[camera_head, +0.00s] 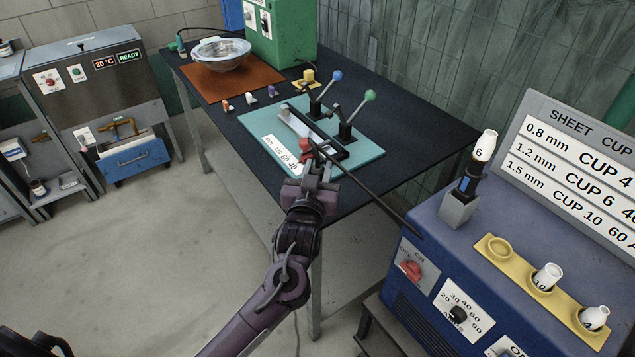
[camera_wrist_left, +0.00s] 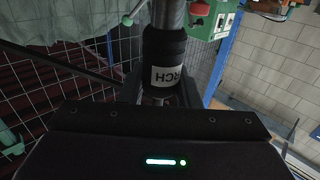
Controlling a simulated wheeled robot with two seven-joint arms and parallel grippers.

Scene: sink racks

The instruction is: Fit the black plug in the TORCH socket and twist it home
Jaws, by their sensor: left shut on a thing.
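My left gripper (camera_head: 312,160) reaches over the front edge of the dark table, close to the teal mat. In the left wrist view it is shut on the black plug (camera_wrist_left: 164,48), a thick dark cylinder. A white label on it shows the letters RCH. A thinner grey cylinder continues beyond it. In the head view the plug is hard to tell from the dark fingers. A long dark rod or cable (camera_head: 375,198) runs from the gripper down right toward the blue machine. I cannot make out the TORCH socket in either view. My right gripper is not in view.
The blue machine (camera_head: 450,275) stands at right, with a torch (camera_head: 472,165) upright in a holder and a yellow cup rack (camera_head: 525,275). The teal mat (camera_head: 262,122) bears lever clamps with blue and green knobs. A metal bowl (camera_head: 221,54) sits farther back. Floor at left is clear.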

